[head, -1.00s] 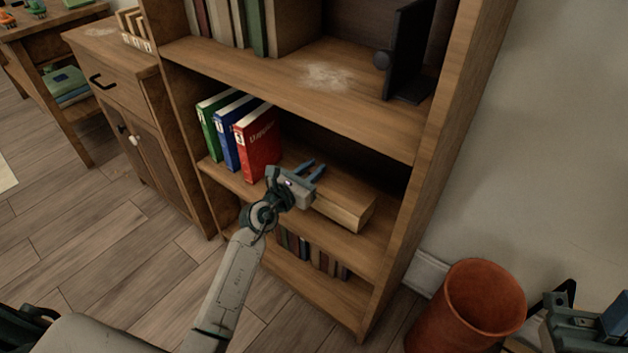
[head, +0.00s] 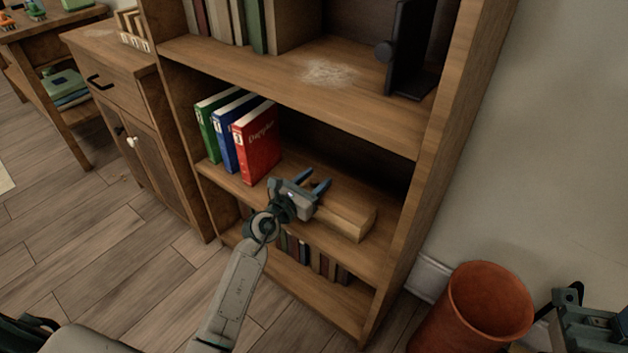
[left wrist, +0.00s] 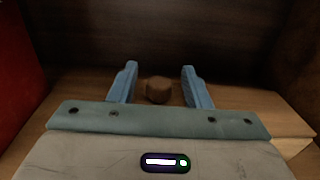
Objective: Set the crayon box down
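I see nothing that is clearly marked as a crayon box. My left gripper (head: 318,187) is over the middle shelf (head: 338,245) of the bookcase, its two blue fingers apart with nothing held between them. A plain wooden block or box (head: 348,219) lies on that shelf, partly hidden behind the gripper. In the left wrist view, a small round brown thing (left wrist: 159,90) shows beyond and between the open fingers; I cannot tell what it is. My right gripper (head: 590,325) is only partly in view at the lower right edge, and its fingers cannot be made out.
Green, blue and red books (head: 257,142) stand left of my left gripper. The upper shelf (head: 250,62) holds more books and a dark bookend (head: 405,55). A terracotta bin (head: 475,310) stands on the floor at right. A cabinet (head: 150,160) adjoins the bookcase at left.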

